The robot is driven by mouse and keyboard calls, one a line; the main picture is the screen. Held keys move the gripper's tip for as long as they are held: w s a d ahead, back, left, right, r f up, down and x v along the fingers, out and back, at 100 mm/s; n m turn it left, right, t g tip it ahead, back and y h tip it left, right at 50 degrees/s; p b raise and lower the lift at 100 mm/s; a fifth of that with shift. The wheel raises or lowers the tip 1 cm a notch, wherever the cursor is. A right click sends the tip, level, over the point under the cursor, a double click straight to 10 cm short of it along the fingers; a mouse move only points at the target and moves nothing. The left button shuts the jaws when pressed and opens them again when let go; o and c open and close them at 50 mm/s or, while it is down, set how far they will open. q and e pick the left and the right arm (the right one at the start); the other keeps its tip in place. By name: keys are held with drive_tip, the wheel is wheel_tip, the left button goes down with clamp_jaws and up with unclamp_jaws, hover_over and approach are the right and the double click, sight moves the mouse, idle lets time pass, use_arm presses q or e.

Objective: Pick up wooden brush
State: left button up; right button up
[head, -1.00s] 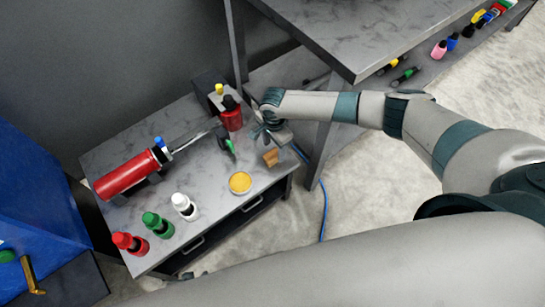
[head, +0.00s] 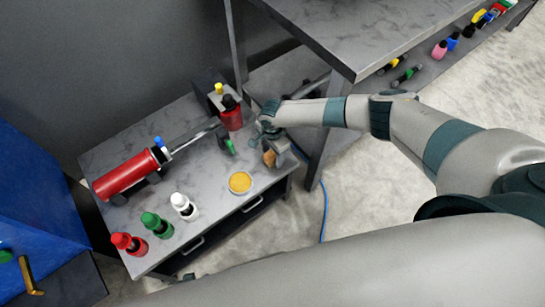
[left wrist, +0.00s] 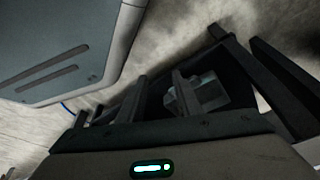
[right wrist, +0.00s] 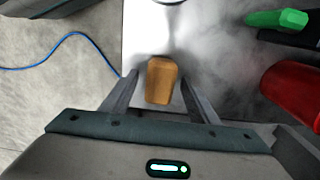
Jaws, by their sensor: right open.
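The wooden brush (head: 269,158) shows as a small brown wooden piece near the right end of the grey marbled cabinet top, partly covered by my right gripper in the head view. My right gripper (head: 270,143) is low over it. In the right wrist view the brush (right wrist: 161,80) lies between the tips of the open fingers, with gaps at its sides. My left gripper (left wrist: 158,90) shows in the left wrist view with its fingers apart and nothing seen held. That view is dark.
A yellow round tin (head: 240,182), white (head: 184,206), green (head: 157,224) and red (head: 128,243) bottles, a red cylinder (head: 126,174) and a red can (head: 231,114) share the cabinet top. A taller table (head: 345,30) stands close on the right. A blue cable (head: 324,215) hangs beside the cabinet.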

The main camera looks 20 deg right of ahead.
drive_tip(key=shift+f, duration=0.15)
use_arm(q)
drive_tip(key=shift+a, duration=0.85)
drive_tip(key=shift+d, duration=0.1)
use_arm(e)
drive_tip(key=c, duration=1.2)
use_arm(q)
drive_tip(key=shift+s+d, duration=0.15)
drive_tip(key=shift+d, duration=0.55)
use_arm(e)
drive_tip(key=shift+o, duration=0.2)
